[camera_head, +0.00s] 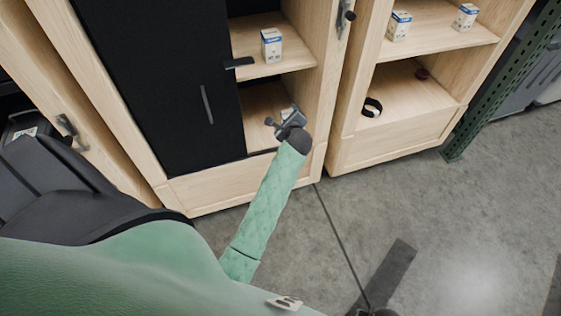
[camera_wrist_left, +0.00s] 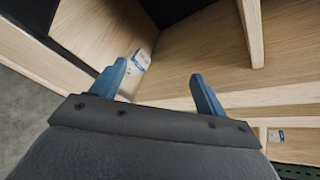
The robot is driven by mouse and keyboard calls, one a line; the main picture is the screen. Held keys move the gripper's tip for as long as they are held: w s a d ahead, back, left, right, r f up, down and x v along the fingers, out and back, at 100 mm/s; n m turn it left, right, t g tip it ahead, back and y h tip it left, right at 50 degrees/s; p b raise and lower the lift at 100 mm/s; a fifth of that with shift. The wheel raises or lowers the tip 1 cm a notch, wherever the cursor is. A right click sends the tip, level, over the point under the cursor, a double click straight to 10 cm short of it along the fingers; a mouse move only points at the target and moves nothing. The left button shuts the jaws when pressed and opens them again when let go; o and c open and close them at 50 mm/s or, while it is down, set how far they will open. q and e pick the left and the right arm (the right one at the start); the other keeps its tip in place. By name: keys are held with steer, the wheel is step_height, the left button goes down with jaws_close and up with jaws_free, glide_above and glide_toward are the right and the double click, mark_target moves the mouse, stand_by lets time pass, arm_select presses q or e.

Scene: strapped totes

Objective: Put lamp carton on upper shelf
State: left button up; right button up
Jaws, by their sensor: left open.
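My left gripper (camera_head: 279,124) reaches into the lower compartment of the wooden cabinet with the black door. Its two blue fingers (camera_wrist_left: 162,85) are apart in the left wrist view, with nothing held between them. A small white and blue carton (camera_wrist_left: 141,60) stands just beyond the left finger, partly hidden by it; in the head view a bit of it (camera_head: 288,112) shows behind the gripper. The upper shelf (camera_head: 292,58) above holds another white and blue carton (camera_head: 271,46). The labels are too small to read. My right gripper is not in view.
The black sliding door (camera_head: 160,90) covers the cabinet's left side. A green rack post (camera_head: 500,90) stands farther right.

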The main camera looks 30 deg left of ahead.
arm_select(q)
steer(key=s+d+f+n+g+h, duration=0.2)
steer(key=s+d+f+n+h, duration=0.35)
steer(key=s+f, duration=0.7)
steer(key=s+d+f+n+g+h, duration=0.1)
steer(key=s+d+f+n+g, duration=0.1)
steer(key=s+d+f, duration=0.3)
steer(key=s+d+f+n+g+h, duration=0.1)
steer(key=s+d+f+n, duration=0.4)
steer(key=s, duration=0.7)
steer(key=s+d+f+n+g+h, duration=0.2)
steer(key=s+d+f+n+g, duration=0.1)
steer(key=s, duration=0.6)
step_height(320, 180, down, 4)
steer(key=d+n, duration=0.1)
steer(key=d, duration=0.1)
steer(key=shift+s+d+g, duration=0.2)
steer(key=shift+d+g, duration=0.1)
steer(key=shift+g, duration=0.1)
